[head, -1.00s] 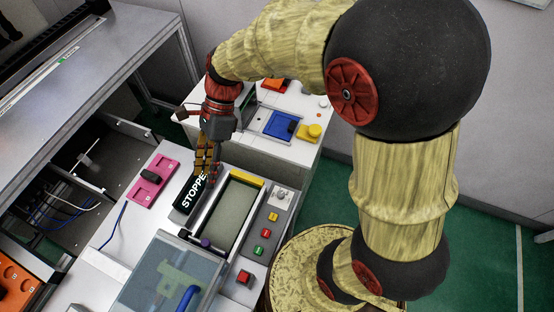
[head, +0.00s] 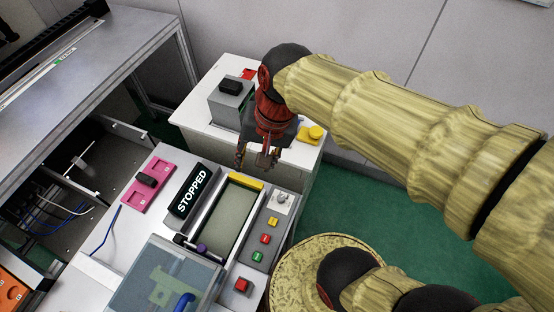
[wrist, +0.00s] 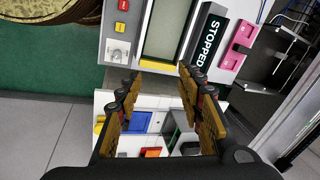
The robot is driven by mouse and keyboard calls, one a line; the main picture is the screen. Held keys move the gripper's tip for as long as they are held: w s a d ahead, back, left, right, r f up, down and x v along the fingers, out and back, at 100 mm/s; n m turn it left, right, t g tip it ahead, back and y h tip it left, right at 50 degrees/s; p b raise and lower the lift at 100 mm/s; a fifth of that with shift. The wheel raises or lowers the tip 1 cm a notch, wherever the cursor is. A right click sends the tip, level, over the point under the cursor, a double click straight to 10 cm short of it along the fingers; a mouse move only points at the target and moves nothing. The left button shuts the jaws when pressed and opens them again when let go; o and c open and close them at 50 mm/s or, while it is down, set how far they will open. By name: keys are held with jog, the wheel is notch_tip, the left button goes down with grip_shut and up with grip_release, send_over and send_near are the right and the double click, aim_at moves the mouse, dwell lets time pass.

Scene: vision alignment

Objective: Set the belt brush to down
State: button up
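No control in view is legibly marked belt brush, so I cannot tell which one it is. A pink panel (head: 150,185) with a black handle (head: 147,179) lies left of the black STOPPED sign (head: 191,191). A short lever with a purple knob (head: 201,247) is at the near end of the grey screen (head: 229,211). My gripper (head: 257,160) is open and empty, above the gap between the console and the back cabinet. In the wrist view its fingers (wrist: 160,82) are spread, with a blue panel (wrist: 138,122) visible between them.
Yellow, red and green buttons (head: 265,239) line the console's right side. A clear cover (head: 165,285) is at the front.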

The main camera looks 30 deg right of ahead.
jog(key=s+d+n, duration=0.1)
jog(key=d+n+t+h+b, duration=0.1)
jog(key=n, duration=0.1)
jog(key=s+d+r+n+t, duration=0.1)
jog(key=d, duration=0.1)
jog(key=shift+s+n, duration=0.3)
jog(key=shift+d+t, duration=0.1)
jog(key=shift+t, duration=0.2)
